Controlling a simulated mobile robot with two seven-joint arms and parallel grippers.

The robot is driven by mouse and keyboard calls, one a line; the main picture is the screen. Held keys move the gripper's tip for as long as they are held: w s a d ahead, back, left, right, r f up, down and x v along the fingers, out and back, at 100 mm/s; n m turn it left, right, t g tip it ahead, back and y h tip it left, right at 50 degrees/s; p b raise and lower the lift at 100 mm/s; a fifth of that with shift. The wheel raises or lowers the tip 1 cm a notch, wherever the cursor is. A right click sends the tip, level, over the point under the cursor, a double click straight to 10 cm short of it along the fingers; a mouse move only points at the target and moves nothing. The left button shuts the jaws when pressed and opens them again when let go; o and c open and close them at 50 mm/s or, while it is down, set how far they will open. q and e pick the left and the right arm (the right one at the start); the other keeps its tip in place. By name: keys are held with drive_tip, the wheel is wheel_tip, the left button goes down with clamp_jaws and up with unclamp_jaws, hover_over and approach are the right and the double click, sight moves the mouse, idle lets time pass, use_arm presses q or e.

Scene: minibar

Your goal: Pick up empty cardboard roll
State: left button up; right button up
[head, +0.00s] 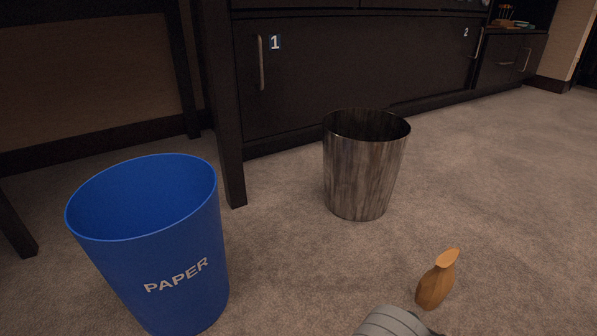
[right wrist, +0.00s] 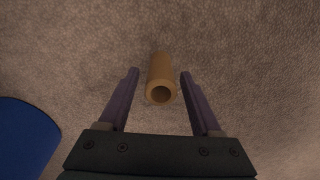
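The empty cardboard roll (right wrist: 161,72) is a tan tube in the right wrist view, with its round open end facing the camera. My right gripper (right wrist: 159,76) is open, with one dark finger on each side of the roll. Gaps show between both fingers and the roll, and nothing is gripped. In the head view a tan-brown, narrow-topped object (head: 436,281) is on the carpet at the lower right. I cannot tell for sure that it is the same roll. A grey part of my arm shows at the bottom edge there. My left gripper is not in view.
A blue bin marked PAPER (head: 150,240) stands at the left; a blue edge (right wrist: 24,138) shows in the wrist view. A grey metal-look bin (head: 362,175) stands in the middle. Dark cabinets (head: 350,75) line the back. Carpet at the right is clear.

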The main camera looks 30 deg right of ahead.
clamp_jaws()
idle(0.3)
drive_tip(key=shift+r, duration=0.1)
